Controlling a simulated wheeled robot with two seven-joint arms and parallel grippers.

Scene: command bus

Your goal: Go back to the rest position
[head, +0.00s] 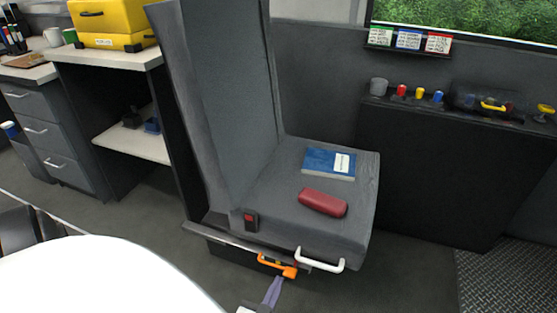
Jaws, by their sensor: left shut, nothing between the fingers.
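My left gripper (272,291) shows at the bottom edge, in front of the seat base. Its slim grey-purple fingers are shut with nothing between them, and they point up toward an orange handle (278,266). The fingertips are just below this handle in the picture; I cannot tell whether they touch it. A white handle (320,261) is to the right of the orange one, on the front under the grey seat (280,215). My right gripper is not in view.
A blue book (328,163) and red case (323,202) lie on the seat. A desk with drawers (45,135) and a yellow case (112,20) stand at the left. A dark cabinet (440,160) with small items on top is at the right. The floor (400,275) right of the seat is clear.

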